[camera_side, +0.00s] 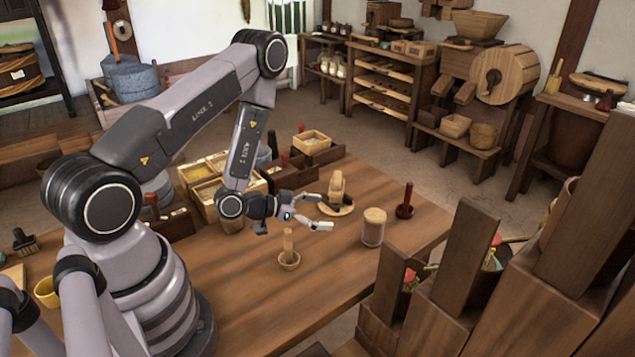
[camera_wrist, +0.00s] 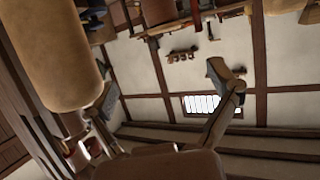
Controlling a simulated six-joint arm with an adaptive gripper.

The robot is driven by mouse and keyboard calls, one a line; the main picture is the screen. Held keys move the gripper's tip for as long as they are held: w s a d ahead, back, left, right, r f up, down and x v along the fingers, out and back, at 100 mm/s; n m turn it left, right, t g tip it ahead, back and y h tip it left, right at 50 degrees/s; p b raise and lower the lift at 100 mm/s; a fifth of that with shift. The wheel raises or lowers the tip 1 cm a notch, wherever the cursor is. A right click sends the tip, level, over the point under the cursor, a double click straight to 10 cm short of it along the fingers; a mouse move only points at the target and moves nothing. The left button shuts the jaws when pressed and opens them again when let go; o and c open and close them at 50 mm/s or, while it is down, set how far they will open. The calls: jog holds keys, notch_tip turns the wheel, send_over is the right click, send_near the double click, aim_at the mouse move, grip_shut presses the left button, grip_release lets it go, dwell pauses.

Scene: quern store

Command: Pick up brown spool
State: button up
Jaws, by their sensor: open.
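A tan-brown cylinder with a pale top, which looks like the brown spool (camera_side: 374,229), stands upright on the wooden table (camera_side: 340,285) in the side view. My gripper (camera_side: 325,212) is open and empty, low over the table, its fingers pointing right toward the spool. A clear gap separates the fingertips from the spool. In the wrist view a large tan cylinder (camera_wrist: 60,55) fills the upper left; I cannot tell for sure that it is the spool. One finger shows right of centre there. A brown rounded shape at the bottom is unclear.
A wooden piece on a round base (camera_side: 337,208) stands just behind my fingers. A dark red peg (camera_side: 405,203) stands right of the spool. A small dish with an upright handle (camera_side: 289,261) is in front. Box trays (camera_side: 312,141) lie behind. Tall wooden posts (camera_side: 465,245) rise at the right.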

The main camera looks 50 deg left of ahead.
send_near(374, 214)
jog(key=x, duration=0.2)
jog(key=d+x, duration=0.1)
jog(key=x, duration=0.1)
jog(key=shift+s+f, duration=0.1)
jog(key=shift+f, duration=0.05)
jog(key=shift+a+x, duration=0.2)
jog(key=shift+x, duration=1.3)
jog(key=shift+a+x, duration=0.2)
jog(key=shift+x, duration=1.35)
jog(key=c, duration=1.3)
